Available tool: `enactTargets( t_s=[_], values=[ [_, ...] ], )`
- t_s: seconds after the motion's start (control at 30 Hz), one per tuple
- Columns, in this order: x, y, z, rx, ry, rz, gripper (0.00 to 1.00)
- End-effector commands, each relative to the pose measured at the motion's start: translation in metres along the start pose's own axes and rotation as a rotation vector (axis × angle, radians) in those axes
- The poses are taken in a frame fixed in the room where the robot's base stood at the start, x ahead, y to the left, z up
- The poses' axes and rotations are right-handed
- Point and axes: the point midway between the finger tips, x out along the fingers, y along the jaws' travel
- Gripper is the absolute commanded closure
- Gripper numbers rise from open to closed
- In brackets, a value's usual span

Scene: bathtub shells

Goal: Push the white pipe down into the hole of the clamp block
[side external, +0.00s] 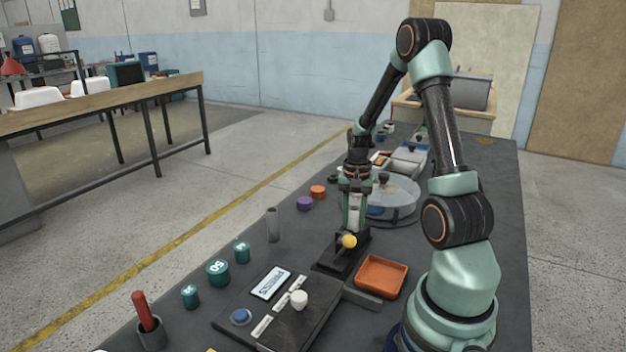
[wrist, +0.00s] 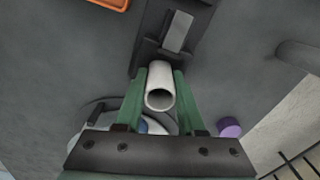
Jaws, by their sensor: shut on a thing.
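The white pipe (wrist: 160,88) stands between my gripper's two green fingers, its open round end towards the wrist camera. My gripper (wrist: 160,76) is shut on it. In the side view, my gripper (side external: 354,218) points straight down over the black clamp block (side external: 334,262), with the pipe upright between the fingers. The clamp block has a yellow ball knob (side external: 349,241) in front of the pipe's lower end. The block also shows at the top of the wrist view (wrist: 150,42). The hole is hidden, so I cannot tell how far the pipe is in it.
An orange tray (side external: 381,277) lies right of the block. A grey cylinder (side external: 272,225) and several teal weights (side external: 218,273) stand to the left. A purple piece (side external: 304,203) and an orange piece (side external: 318,191) sit behind. A scale-like device (side external: 275,318) is in front.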

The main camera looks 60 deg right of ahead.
Motion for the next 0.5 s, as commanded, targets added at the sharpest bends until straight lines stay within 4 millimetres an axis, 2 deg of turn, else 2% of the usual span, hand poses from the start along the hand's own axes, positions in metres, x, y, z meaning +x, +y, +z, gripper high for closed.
enactTargets(
  t_s=[0.37, 0.4, 0.43, 0.5],
  values=[
    [0.0039, 0.0001, 0.0001, 0.0, -0.001, 0.001, 1.0],
    [0.0034, 0.0, 0.0, 0.0, 0.0, 0.0, 0.47],
    [0.0033, 0.0, 0.0, 0.0, 0.0, 0.0, 0.35],
    [0.0032, 0.0, -0.0001, 0.0, 0.0, 0.0, 0.32]
  ],
)
